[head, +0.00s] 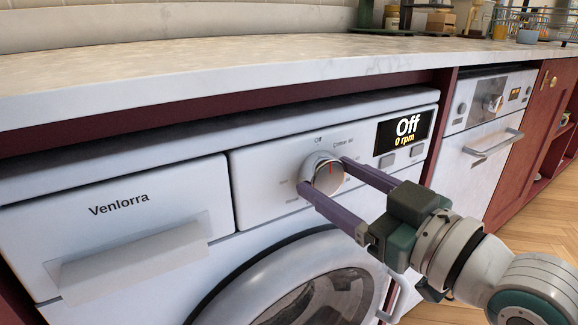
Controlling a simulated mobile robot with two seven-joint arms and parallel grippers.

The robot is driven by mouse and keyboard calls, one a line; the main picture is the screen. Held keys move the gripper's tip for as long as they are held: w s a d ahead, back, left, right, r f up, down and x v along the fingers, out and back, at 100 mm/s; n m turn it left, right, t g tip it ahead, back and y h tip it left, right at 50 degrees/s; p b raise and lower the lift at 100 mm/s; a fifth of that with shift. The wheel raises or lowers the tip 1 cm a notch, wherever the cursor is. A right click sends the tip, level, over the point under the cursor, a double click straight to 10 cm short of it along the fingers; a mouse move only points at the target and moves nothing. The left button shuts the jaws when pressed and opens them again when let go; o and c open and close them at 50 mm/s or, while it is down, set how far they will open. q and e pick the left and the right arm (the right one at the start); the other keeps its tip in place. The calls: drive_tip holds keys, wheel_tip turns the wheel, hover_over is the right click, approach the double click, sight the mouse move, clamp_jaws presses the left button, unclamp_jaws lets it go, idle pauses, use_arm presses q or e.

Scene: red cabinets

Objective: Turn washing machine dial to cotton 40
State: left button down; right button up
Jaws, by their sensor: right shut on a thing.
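The washing machine (262,205) is white and stands under the counter. Its round silver dial (328,177) has a red mark pointing up, near the "Off" label. A small "Cotton 40" label (343,142) is up and to the right of the dial, though its print is hard to read. The display (404,131) reads "Off" and "0 rpm". My right gripper (324,175) reaches in from the right and is shut on the dial, one purple finger at its lower left and the other at its upper right. My left gripper is not in view.
A marble counter (200,75) overhangs the machine. The detergent drawer (120,220) is at the left and the round door (310,290) is below the dial. Another white appliance (487,130) stands to the right. Wooden floor (540,225) is clear at the lower right.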

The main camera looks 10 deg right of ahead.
drive_tip(key=c, duration=0.6)
drive_tip(key=shift+o, duration=0.2)
drive_tip(key=shift+m, duration=0.3)
drive_tip(key=m, duration=0.2)
drive_tip(key=shift+m, duration=0.4)
drive_tip(key=m, duration=0.5)
drive_tip(key=shift+f+m+t, duration=0.15)
drive_tip(key=shift+m+t, duration=0.25)
drive_tip(key=m+b, duration=0.1)
drive_tip(key=m, duration=0.3)
drive_tip(key=shift+m, duration=0.3)
drive_tip(key=m+h, duration=0.1)
drive_tip(key=m, duration=0.3)
drive_tip(key=shift+m+t, duration=0.3)
drive_tip(key=shift+m, duration=0.3)
